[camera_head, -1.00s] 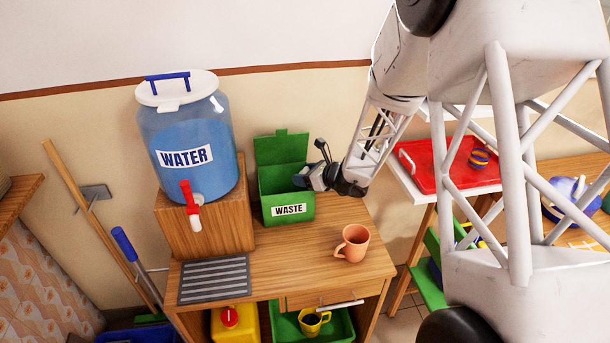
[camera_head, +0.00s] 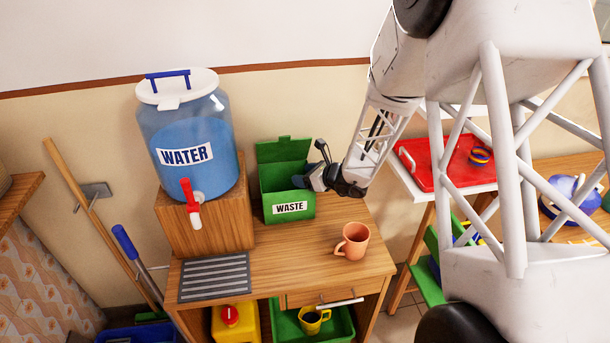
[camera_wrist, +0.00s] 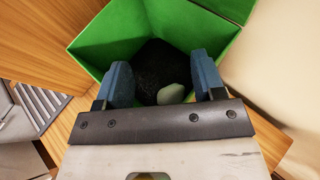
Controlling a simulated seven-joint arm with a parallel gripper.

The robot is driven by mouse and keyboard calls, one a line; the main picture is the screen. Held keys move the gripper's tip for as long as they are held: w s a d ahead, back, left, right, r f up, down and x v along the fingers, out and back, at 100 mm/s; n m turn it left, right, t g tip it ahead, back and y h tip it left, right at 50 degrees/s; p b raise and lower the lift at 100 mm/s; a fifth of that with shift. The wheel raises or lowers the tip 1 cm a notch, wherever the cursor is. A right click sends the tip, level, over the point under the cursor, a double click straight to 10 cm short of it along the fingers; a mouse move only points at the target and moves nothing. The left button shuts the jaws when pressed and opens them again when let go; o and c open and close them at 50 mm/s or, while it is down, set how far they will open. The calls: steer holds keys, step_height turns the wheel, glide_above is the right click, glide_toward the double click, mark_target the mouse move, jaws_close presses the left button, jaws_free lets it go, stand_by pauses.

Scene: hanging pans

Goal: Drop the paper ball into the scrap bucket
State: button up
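The scrap bucket (camera_head: 285,196) is a green open box with a raised lid and a WASTE label, standing on the wooden cabinet beside the water stand. My gripper (camera_head: 304,180) is at the bucket's right side, over its opening. In the wrist view my gripper (camera_wrist: 160,85) has its two blue fingers wide apart with nothing between them that they touch. A pale grey-white lump, which looks like the paper ball (camera_wrist: 171,94), shows beyond the fingers against the dark inside of the bucket (camera_wrist: 100,40). It seems to lie in the bucket, apart from both fingers.
A water dispenser (camera_head: 187,140) stands on a wooden block left of the bucket. An orange mug (camera_head: 353,242) is in front of my gripper, on the cabinet top (camera_head: 290,262). A grey striped mat (camera_head: 214,277) lies at front left. A red tray (camera_head: 430,165) is to the right.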

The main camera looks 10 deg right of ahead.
steer(key=shift+s+f, duration=0.15)
steer(key=shift+f, duration=0.35)
steer(key=shift+r, duration=0.3)
steer(key=r+v, duration=0.1)
steer(key=v, duration=1.1)
steer(key=shift+r, duration=0.2)
stand_by(0.4)
